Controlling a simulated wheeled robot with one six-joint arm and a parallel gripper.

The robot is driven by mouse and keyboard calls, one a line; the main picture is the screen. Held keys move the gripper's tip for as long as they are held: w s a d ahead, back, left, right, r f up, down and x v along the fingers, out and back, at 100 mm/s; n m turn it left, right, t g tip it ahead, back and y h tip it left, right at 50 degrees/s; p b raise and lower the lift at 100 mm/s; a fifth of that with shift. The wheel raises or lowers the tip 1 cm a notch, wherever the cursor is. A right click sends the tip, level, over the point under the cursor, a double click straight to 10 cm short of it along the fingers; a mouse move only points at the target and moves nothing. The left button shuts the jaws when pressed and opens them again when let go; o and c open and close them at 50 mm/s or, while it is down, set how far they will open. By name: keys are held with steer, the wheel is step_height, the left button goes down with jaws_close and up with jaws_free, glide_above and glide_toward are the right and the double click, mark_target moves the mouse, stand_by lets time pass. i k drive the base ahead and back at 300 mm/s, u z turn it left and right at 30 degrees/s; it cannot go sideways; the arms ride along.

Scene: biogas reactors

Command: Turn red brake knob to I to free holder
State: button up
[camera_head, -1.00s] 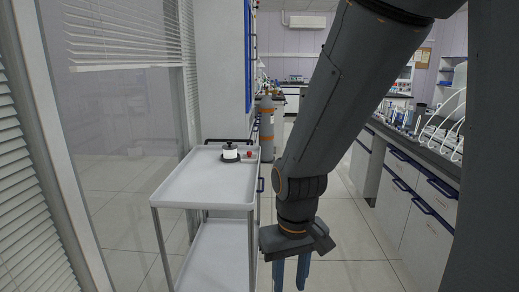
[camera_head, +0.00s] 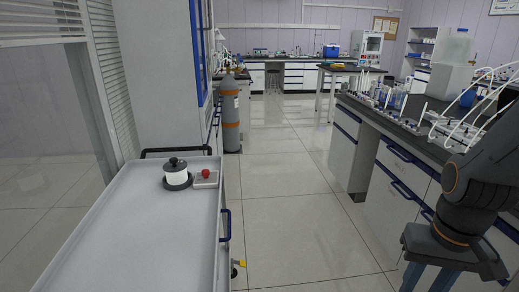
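The red brake knob (camera_head: 206,173) sits on a small light plate (camera_head: 205,182) at the far right corner of the white cart's top. Its marks and setting are too small to read. Left of it, a white jar with a black lid (camera_head: 176,170) stands in a dark round holder (camera_head: 177,184). My gripper (camera_head: 428,281) is at the lower right, pointing down, well right of the cart and apart from the knob. Its two blue fingers are spread with a gap between them; the tips are cut off by the frame's bottom edge.
The white cart (camera_head: 130,235) has a raised rim and a dark rear handle. A grey gas cylinder (camera_head: 230,112) stands behind it. A bench with glassware and tubing (camera_head: 405,125) runs along the right. Tiled floor (camera_head: 290,200) lies clear between.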

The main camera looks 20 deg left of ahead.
mark_target(205, 173)
steer(key=i, duration=1.35)
steer(key=u, duration=1.05)
steer(key=i, duration=0.7)
steer(key=u, duration=0.45)
